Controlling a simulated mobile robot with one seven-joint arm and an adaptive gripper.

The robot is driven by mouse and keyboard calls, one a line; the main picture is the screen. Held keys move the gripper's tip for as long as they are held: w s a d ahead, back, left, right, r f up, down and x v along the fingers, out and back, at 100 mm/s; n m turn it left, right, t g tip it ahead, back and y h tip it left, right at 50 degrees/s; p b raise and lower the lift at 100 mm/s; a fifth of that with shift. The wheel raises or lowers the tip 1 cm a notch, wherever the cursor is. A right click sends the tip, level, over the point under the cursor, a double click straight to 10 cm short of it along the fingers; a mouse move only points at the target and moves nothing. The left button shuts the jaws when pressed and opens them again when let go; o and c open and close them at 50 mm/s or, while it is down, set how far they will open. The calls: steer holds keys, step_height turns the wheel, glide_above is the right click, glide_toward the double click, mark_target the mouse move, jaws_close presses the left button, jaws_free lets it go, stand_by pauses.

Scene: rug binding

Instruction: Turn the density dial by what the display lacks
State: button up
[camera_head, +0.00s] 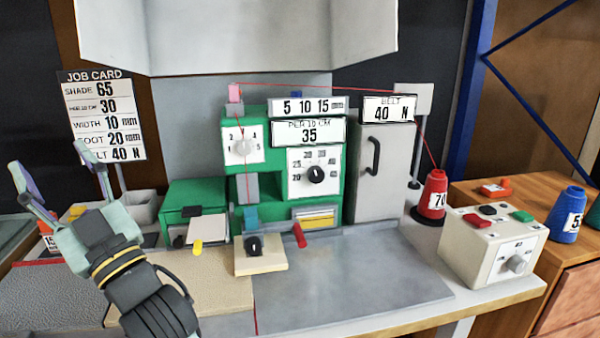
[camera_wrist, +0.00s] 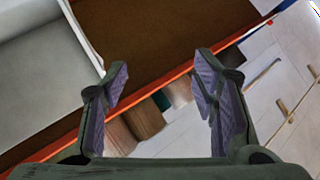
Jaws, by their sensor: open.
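The density dial (camera_head: 316,174) is a black round knob on a white scale plate on the green machine's front. Its scale numbers are small; 20, 25 and 30 seem to show. The display (camera_head: 309,133) above it is headed PER 10 CM and reads 35. The job card (camera_head: 104,115) at the upper left lists shade 65, per 10 cm 30, width 10 mm, foot 20 mm and belt 40 N. My gripper (camera_head: 50,158) is open and empty at the left, well apart from the dial. In the wrist view its open fingers (camera_wrist: 162,75) hold nothing.
Another white dial (camera_head: 241,147) sits left on the machine, and a black knob (camera_head: 254,245) below on a cream block. A red lever (camera_head: 299,235) stands near it. The belt display (camera_head: 389,109) reads 40 N. A control box (camera_head: 492,245) stands right. The grey tabletop (camera_head: 370,275) is clear.

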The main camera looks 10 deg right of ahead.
steer(key=w+d+f+m+t+h+p, duration=0.15)
steer(key=w+d+f+m+h, duration=0.25)
steer(key=w+d+h, duration=0.6)
steer(key=m+g+h+p, duration=0.2)
steer(key=m+h, duration=0.4)
steer(key=h, duration=0.3)
glide_toward(317, 178)
steer(key=w+p, duration=0.3)
steer(key=w, duration=0.6)
steer(key=shift+d+r, duration=0.1)
steer(key=shift+d, duration=0.05)
steer(key=c, duration=1.2)
steer(key=shift+b, duration=0.3)
